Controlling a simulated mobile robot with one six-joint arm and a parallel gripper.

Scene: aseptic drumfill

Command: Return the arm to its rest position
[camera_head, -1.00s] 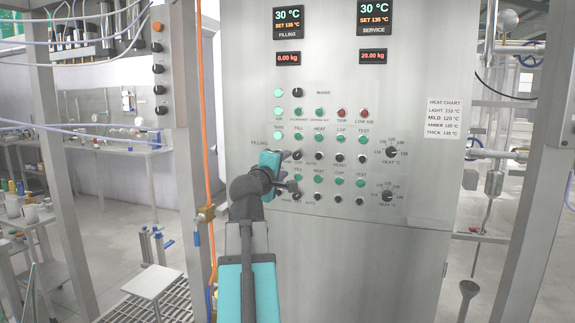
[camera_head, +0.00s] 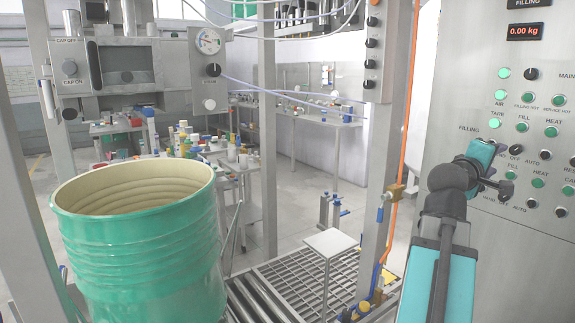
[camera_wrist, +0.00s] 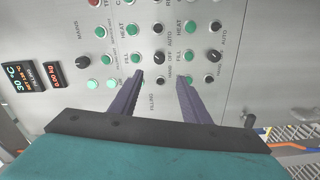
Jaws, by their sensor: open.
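My gripper (camera_wrist: 160,90) is open and empty in the wrist view, its two purple-grey fingers apart in front of the control panel (camera_wrist: 90,25). A black knob shows between and beyond the fingertips; I cannot tell whether they touch the panel. In the head view my arm reaches up from the lower right, and my gripper (camera_head: 496,172) is near the left part of the panel (camera_head: 455,90), by the filling row of knobs and lit green buttons. The fingers are partly hidden there by the wrist.
An open green drum (camera_head: 140,245) stands at the left front on rollers (camera_head: 262,300). A steel post (camera_head: 385,150) with an orange hose (camera_head: 408,110) stands left of my arm. A small white-topped stand (camera_head: 330,243) and a cluttered bench (camera_head: 235,165) are behind.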

